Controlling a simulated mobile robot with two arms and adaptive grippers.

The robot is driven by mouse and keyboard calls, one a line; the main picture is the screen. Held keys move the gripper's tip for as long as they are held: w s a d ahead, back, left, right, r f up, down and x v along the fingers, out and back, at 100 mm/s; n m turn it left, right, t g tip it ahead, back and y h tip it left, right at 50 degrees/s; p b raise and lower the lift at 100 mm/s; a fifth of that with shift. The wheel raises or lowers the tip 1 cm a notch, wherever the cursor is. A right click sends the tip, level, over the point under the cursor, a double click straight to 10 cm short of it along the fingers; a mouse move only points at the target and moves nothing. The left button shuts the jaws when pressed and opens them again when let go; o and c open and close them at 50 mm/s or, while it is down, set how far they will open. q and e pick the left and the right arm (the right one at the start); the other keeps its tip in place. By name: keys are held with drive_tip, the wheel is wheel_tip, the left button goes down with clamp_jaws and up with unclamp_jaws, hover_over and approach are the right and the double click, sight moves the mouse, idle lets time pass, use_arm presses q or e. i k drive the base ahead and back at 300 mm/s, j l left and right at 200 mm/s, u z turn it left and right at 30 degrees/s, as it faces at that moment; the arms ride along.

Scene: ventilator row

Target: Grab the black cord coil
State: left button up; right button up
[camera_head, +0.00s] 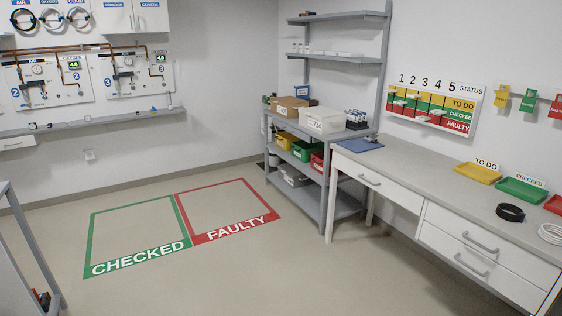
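The black cord coil (510,213) lies flat on the grey worktop (440,180) at the right, near its front edge. It is a thick dark ring. A white coil (551,233) lies to its right, partly cut off by the picture edge. The green tray marked CHECKED (521,190) stands just behind the black coil. Neither of my grippers shows in the head view.
A yellow TO DO tray (478,173) and a red tray (554,204) stand along the worktop. White drawers (470,240) with handles are below. A grey shelf rack (325,205) stands left of the worktop. The floor is open, with green and red marked squares.

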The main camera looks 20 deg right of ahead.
sight(520, 215)
drive_tip(key=i+l+z, duration=0.15)
drive_tip(key=i+z, duration=0.7)
drive_tip(key=i+j+z, duration=0.1)
drive_tip(key=i+z, duration=0.3)
drive_tip(key=i+j+z, duration=0.25)
drive_tip(key=i+z, duration=0.15)
